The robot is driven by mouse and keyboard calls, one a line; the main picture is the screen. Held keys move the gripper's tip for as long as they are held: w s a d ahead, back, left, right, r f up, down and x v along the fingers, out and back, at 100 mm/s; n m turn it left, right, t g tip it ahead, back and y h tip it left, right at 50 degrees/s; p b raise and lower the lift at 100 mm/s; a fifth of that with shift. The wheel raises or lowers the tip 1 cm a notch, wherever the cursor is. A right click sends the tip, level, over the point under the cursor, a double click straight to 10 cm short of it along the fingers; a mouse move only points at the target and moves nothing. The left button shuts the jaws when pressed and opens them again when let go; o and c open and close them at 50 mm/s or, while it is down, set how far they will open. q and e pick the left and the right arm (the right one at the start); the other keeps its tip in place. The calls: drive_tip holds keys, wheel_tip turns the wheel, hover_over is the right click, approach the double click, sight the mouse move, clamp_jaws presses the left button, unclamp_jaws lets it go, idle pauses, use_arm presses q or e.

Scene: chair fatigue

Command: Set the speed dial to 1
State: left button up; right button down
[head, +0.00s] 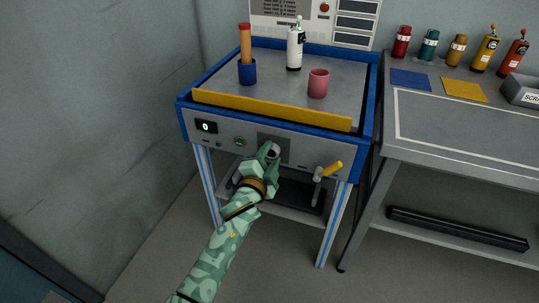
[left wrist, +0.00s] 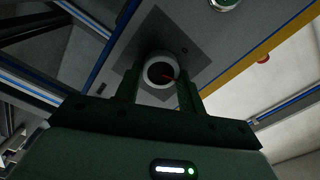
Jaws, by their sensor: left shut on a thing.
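The speed dial (left wrist: 160,73) is a round grey knob with a dark centre and a small red pointer, on a dark square plate on the machine's front panel. In the head view the dial (head: 273,152) is mostly covered by my left gripper (head: 268,156). In the left wrist view my left gripper (left wrist: 160,90) has one finger on each side of the knob and is shut on it. The number the pointer marks cannot be read. A small display (head: 206,126) on the left of the panel shows 0. My right gripper is not in view.
A green button (head: 240,142) sits left of the dial, and a yellow-handled lever (head: 328,171) sticks out to its right. A yellow bar (head: 270,110) runs along the tabletop's front edge. A pink cup (head: 318,83), a white bottle (head: 295,48) and a blue cup (head: 247,72) stand behind it.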

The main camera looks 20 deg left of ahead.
use_arm(q)
drive_tip(key=shift+f+n, duration=0.1)
drive_tip(key=shift+n, duration=0.7)
drive_tip(key=shift+p, duration=0.3)
drive_tip(key=o, duration=1)
